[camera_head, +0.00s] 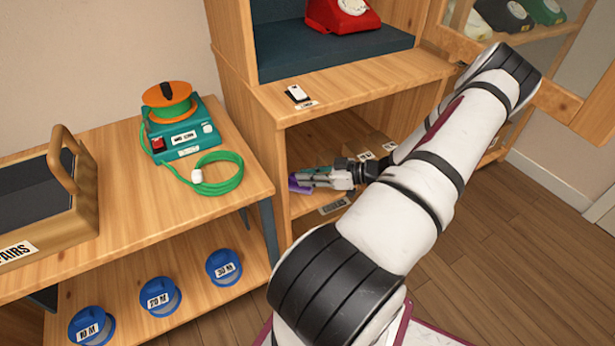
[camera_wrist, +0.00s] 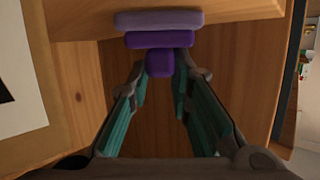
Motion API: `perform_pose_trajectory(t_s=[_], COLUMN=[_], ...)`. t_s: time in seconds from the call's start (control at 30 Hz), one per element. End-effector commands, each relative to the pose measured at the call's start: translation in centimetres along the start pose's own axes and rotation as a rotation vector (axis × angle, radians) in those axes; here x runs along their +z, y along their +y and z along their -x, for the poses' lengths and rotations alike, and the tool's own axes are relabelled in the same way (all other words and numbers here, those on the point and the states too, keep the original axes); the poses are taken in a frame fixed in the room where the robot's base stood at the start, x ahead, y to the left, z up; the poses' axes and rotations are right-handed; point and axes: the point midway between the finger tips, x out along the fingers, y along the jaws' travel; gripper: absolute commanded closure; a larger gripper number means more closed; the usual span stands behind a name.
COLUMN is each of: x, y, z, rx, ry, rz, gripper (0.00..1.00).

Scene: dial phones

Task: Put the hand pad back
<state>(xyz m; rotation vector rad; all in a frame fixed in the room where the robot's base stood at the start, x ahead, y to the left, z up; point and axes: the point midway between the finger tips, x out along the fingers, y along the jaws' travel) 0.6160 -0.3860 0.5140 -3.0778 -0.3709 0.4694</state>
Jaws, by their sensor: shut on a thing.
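The purple hand pad (camera_head: 299,184) is inside the open lower compartment of the wooden cabinet, at the compartment's left side. In the wrist view the pad (camera_wrist: 160,39) shows a layered purple body with a darker knob towards me. My gripper (camera_head: 311,178) reaches into the compartment from the right. Its teal fingers (camera_wrist: 160,72) stand on both sides of the knob and are shut on it. The pad lies close to a wooden edge in the wrist view; I cannot tell whether it touches. Its far side is hidden.
The cabinet's wooden ledge (camera_head: 360,84) lies above my gripper. Labels (camera_head: 365,156) mark the compartment's shelf. A teal device with an orange reel (camera_head: 167,100) and green cable stands on the left table. Blue reels (camera_head: 159,297) sit below. A red phone (camera_head: 342,14) stands higher up.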

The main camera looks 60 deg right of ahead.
Motion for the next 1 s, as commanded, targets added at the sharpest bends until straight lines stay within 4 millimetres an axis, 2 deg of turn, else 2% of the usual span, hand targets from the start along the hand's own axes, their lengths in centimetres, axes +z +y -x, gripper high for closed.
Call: perform_pose_trajectory(t_s=[0.2,0.23,0.3,0.33,0.7,0.87,1.0], x=[0.2,0.3,0.2,0.2,-0.2,-0.2,-0.2], y=[0.0,0.0,0.0,0.0,0.0,0.1,0.1], z=[-0.1,-0.1,0.0,0.0,0.2,2.4,5.3], rx=[-0.001,-0.001,0.000,0.000,0.001,0.002,0.002], ry=[-0.001,-0.001,-0.001,-0.001,0.000,-0.004,-0.003], rz=[0.001,0.001,0.001,0.000,0.000,0.002,0.001], gripper=[1.00,0.79,0.63,0.61,0.61,0.61,0.61])
